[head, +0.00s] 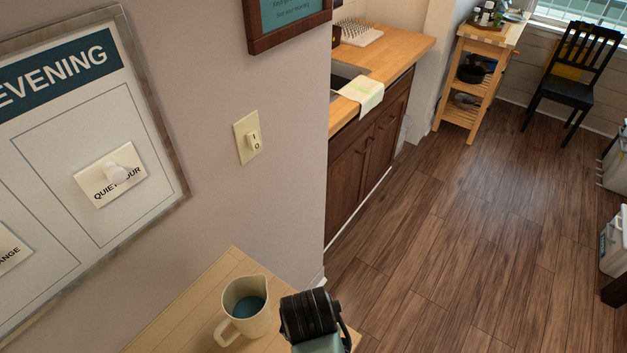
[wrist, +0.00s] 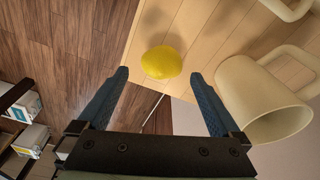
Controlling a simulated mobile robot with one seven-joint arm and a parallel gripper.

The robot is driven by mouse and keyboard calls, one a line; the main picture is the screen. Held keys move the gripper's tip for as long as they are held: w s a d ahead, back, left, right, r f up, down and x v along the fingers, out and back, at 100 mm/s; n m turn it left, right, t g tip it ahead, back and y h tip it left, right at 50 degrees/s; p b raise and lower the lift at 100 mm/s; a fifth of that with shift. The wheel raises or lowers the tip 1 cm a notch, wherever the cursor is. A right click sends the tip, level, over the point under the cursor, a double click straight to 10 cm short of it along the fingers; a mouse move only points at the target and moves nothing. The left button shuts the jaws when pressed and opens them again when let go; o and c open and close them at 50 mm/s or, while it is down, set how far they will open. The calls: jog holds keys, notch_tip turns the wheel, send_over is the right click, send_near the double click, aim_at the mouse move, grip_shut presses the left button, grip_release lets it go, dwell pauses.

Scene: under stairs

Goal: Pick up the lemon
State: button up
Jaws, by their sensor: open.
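The yellow lemon (wrist: 162,62) lies on the light wooden table (wrist: 196,50) in the wrist view, near the table's edge. My gripper (wrist: 160,80) is open, with its two dark blue fingers apart. The lemon shows in the gap just beyond the fingertips, and nothing is held. In the head view my black wrist (head: 312,316) is over the right end of the table, and the lemon is hidden there.
A cream mug (wrist: 262,98) is close beside the right finger; it also shows in the head view (head: 236,318). Part of another pale handle (wrist: 290,6) is at the wrist view's top. A wall with a light switch (head: 248,137) borders the table. Open wooden floor (head: 450,230) lies to the right.

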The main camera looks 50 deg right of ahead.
jog(key=shift+w+d+f+p, duration=0.15)
jog(key=shift+d+f+p, duration=0.05)
jog(key=shift+f, duration=0.9)
jog(key=shift+w+d+f+p, duration=0.15)
jog(key=shift+w+f, duration=0.05)
jog(key=shift+f, duration=0.9)
jog(key=shift+w+d+f+p, duration=0.15)
jog(key=shift+d+f+p, duration=0.05)
jog(key=shift+f, duration=0.9)
jog(key=c, duration=1.2)
notch_tip(320, 180, up, 10)
jog(key=shift+r+b, duration=0.1)
jog(key=shift+b, duration=0.4)
jog(key=o, duration=0.7)
grip_shut()
